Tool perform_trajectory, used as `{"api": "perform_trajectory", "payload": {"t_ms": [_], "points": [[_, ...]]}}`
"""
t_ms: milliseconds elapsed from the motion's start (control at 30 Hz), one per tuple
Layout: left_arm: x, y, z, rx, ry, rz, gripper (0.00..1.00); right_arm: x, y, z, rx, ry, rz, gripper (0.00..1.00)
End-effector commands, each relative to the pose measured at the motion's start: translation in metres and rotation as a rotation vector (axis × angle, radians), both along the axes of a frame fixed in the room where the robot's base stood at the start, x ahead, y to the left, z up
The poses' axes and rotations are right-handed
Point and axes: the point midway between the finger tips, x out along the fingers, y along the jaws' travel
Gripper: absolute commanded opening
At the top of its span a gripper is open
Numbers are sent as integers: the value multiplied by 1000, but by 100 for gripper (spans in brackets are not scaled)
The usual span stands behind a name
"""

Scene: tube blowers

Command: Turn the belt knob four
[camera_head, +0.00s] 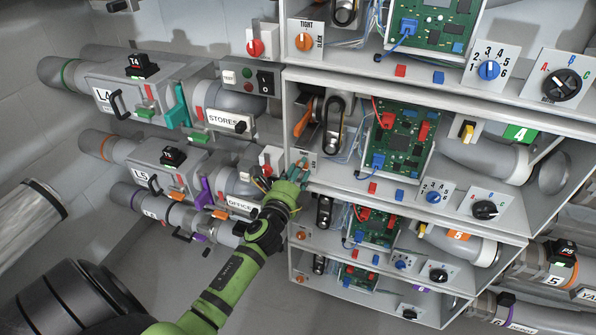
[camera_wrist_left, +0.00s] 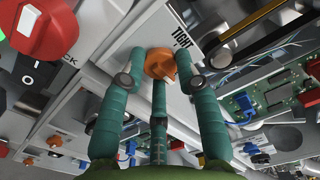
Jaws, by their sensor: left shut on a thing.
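The belt knob four is an orange knob (camera_wrist_left: 159,64) on a light plate marked TIGHT in the left wrist view. The teal fingers of my left gripper (camera_wrist_left: 160,78) close around it from both sides, with another finger below. In the head view my left gripper (camera_head: 295,172) reaches up to the small plate at the left end of the shelf with the green 4 label (camera_head: 521,133). There its fingers hide the knob. My right gripper is not in view.
A red knob (camera_wrist_left: 45,28) and a black rocker switch (camera_wrist_left: 25,75) sit close left of the fingers in the left wrist view. A belt loop (camera_head: 334,122) and green circuit board (camera_head: 400,140) are right of the gripper. Another orange knob (camera_head: 301,235) is on the shelf below.

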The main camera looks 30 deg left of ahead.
Motion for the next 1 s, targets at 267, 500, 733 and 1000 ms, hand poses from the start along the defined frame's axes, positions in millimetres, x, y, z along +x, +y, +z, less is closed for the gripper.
{"api": "perform_trajectory", "payload": {"t_ms": [267,500,733,1000], "points": [[1,-5,1,-1,-5,-14,42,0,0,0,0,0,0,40],[1,-4,0,-2,-2,-10,42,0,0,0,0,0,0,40],[0,-3,-1,-3,0,-6,42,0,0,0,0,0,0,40],[-18,-7,-2,-3,3,-5,42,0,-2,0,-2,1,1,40]]}}
